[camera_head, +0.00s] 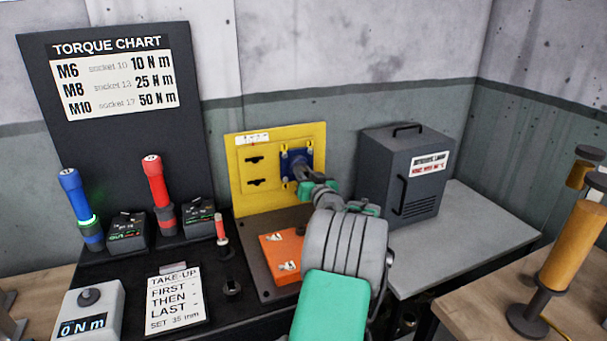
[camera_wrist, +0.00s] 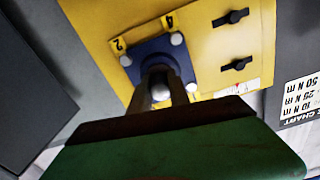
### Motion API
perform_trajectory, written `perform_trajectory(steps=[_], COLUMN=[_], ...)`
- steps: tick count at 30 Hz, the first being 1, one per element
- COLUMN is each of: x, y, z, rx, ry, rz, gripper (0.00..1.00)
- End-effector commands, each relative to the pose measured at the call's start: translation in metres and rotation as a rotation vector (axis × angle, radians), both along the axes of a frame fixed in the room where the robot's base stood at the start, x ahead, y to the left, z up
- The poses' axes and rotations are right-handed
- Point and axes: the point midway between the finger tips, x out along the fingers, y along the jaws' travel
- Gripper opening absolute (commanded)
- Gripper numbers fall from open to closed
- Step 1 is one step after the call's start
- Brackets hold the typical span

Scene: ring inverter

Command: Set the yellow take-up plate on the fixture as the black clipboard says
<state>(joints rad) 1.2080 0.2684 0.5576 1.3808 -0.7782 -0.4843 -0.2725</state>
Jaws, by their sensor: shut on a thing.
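A yellow upright panel (camera_head: 253,196) stands on a dark base in the head view, with a blue square plate (camera_head: 287,156) on its upper right. The blue plate also shows in the wrist view (camera_wrist: 138,62), with pale round bolt heads at its visible corners and the numbers 2 and 4 beside it. My gripper (camera_head: 300,171) is at the blue plate, its fingers shut on a pale round knob (camera_wrist: 160,90) in front of it. My gripper hides part of the plate. A note (camera_head: 175,300) on a dark backing reads "TAKE-UP FIRST - THEN - LAST - SET 35 mm"; the blanks are unreadable.
An orange block (camera_head: 283,258) lies on the base before the panel. A grey heater-like box (camera_head: 405,175) stands at right. Blue (camera_head: 78,205) and red (camera_head: 156,190) tools stand at left, by a meter (camera_head: 92,312) reading 0 N m. The grey tabletop (camera_head: 470,230) has free room.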

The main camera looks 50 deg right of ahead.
Motion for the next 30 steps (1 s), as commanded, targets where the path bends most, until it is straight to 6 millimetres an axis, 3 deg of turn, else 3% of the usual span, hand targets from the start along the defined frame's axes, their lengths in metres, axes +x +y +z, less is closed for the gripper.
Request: perform_trajectory(steps=[17, 30], x=[0.0, -0.009], y=[0.0, -0.014], z=[-0.001, 0.0], rx=[0.001, -0.001], ry=[0.001, 0.001], rz=[-0.001, -0.002], gripper=[0.0, 0.0])
